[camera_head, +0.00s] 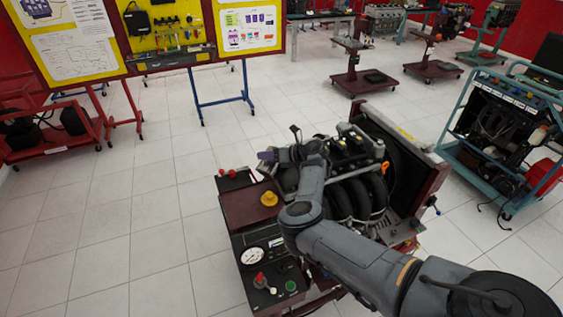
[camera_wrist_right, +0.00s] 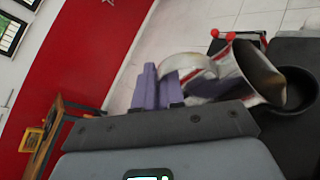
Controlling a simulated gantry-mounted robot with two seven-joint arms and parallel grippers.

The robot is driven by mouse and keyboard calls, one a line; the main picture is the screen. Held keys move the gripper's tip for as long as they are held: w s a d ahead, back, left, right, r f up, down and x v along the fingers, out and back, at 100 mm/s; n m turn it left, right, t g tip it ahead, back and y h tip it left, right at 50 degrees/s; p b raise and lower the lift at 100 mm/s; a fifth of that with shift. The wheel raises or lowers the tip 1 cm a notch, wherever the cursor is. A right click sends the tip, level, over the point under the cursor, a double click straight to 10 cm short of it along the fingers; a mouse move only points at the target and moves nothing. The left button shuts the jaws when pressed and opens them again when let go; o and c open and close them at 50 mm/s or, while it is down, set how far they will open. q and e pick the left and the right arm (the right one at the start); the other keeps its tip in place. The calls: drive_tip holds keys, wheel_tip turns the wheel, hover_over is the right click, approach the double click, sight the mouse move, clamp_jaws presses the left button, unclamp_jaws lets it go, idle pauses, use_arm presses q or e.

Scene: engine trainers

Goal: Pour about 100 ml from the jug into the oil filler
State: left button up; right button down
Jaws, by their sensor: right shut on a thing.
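In the right wrist view the jug (camera_wrist_right: 238,75) is whitish with red marks and tilted to the right. Brown shows inside its mouth. My right gripper (camera_wrist_right: 165,88), with purple fingers, is shut on the jug's handle. A dark round rim (camera_wrist_right: 297,92) lies beside and under the jug's mouth; I cannot tell if it is the oil filler or if liquid is flowing. In the head view my right gripper (camera_head: 267,157) is at the left side of the engine (camera_head: 350,175), and my arm hides much of it. My left gripper is in neither view.
A yellow cap (camera_head: 269,199) sits on the trainer's dark red panel, above a gauge (camera_head: 252,256) and knobs. A radiator (camera_head: 405,175) stands on the engine's right. Tool boards (camera_head: 165,30) stand behind.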

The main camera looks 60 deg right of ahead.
drive_tip(key=shift+d+r, duration=0.15)
drive_tip(key=shift+r, duration=0.1)
idle(0.8)
drive_tip(key=shift+d+r+p, duration=0.15)
drive_tip(key=shift+p, duration=0.15)
idle(0.3)
drive_tip(key=shift+d+r+m, duration=0.1)
drive_tip(key=shift+r+m, duration=0.05)
drive_tip(key=shift+m, duration=0.15)
idle(0.4)
drive_tip(key=shift+d+r+y, duration=0.1)
drive_tip(key=shift+r+y, duration=0.05)
drive_tip(key=shift+y, duration=0.25)
idle(0.3)
drive_tip(key=shift+r+m, duration=0.1)
drive_tip(key=shift+m, duration=0.2)
idle(0.4)
drive_tip(key=shift+d+r, duration=0.1)
drive_tip(key=shift+d, duration=0.05)
idle(0.5)
drive_tip(key=shift+d, duration=0.1)
idle(0.4)
